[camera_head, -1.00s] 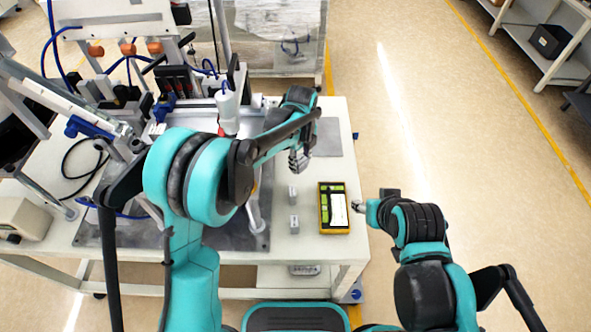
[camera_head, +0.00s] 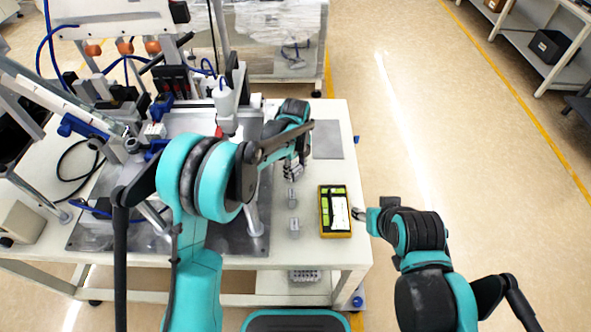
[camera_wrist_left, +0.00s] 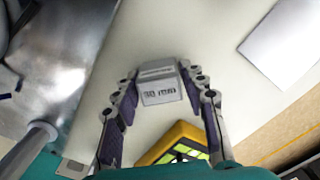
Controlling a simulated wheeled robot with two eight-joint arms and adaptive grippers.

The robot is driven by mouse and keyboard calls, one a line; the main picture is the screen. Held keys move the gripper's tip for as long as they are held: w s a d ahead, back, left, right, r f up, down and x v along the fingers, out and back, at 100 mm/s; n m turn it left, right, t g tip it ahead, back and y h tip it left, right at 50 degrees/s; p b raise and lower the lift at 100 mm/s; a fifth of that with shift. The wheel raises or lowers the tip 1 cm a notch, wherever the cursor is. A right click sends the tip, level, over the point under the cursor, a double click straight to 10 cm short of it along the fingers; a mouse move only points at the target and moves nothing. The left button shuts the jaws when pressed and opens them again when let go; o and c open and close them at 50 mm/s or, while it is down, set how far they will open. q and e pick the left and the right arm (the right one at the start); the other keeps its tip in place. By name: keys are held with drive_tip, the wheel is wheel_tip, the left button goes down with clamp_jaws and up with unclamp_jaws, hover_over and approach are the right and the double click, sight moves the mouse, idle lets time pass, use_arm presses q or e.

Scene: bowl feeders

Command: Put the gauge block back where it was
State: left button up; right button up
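The gauge block (camera_wrist_left: 159,86) is a small grey block marked "30 mm" in the left wrist view. It sits between the fingertips of my left gripper (camera_wrist_left: 158,76), which look closed on its sides. In the head view my left gripper (camera_head: 293,172) points down over the right part of the table, with the block (camera_head: 291,193) small at its tips. Two similar grey blocks, a nearer one (camera_head: 294,224) and a farther one (camera_head: 293,204), show below it. My right gripper (camera_head: 359,213) is beside the table's right edge; its fingers are too small to judge.
A grey square plate (camera_head: 327,139) lies farther back. The metal base plate (camera_head: 240,237) with feeder equipment fills the left. White tabletop (camera_head: 270,260) is bare in front.

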sight(296, 168)
use_arm(q)
drive_tip(key=shift+o, duration=0.2)
drive_tip(key=shift+r, duration=0.1)
drive_tip(key=shift+r, duration=0.3)
wheel_tip(296, 168, up, 12)
drive_tip(key=p, duration=0.4)
drive_tip(key=shift+f, duration=0.15)
drive_tip(key=shift+f, duration=0.1)
